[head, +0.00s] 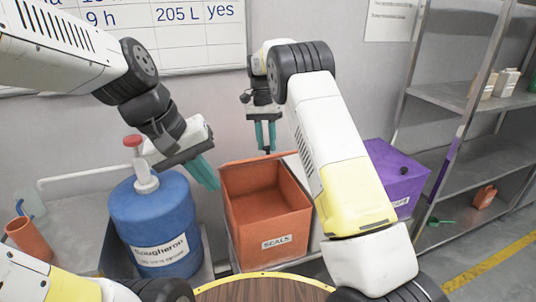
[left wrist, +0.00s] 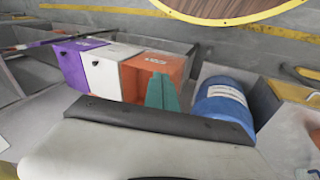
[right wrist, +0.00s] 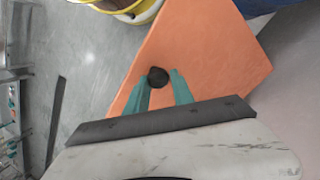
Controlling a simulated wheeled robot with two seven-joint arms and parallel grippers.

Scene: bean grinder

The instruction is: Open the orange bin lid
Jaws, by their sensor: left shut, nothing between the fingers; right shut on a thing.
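The orange bin (head: 273,243), labelled SEALS, stands against the wall, with its inside visible from above in the head view. Its orange lid (head: 259,158) appears raised at the back edge, seen nearly edge-on. In the right wrist view the lid (right wrist: 205,50) fills the middle, with a black knob (right wrist: 158,77) on its face. My right gripper (head: 265,148) is behind the bin, shut on this knob. My left gripper (head: 207,178) is shut and empty, between the blue barrel and the orange bin. The left wrist view also shows the bin (left wrist: 130,82).
A blue barrel (head: 155,220) with a red-topped pump stands left of the bin. A white bin (left wrist: 103,72) and a purple bin (head: 398,180) stand on its right. A round wooden top (head: 265,288) is in front, metal shelves (head: 480,140) at the right.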

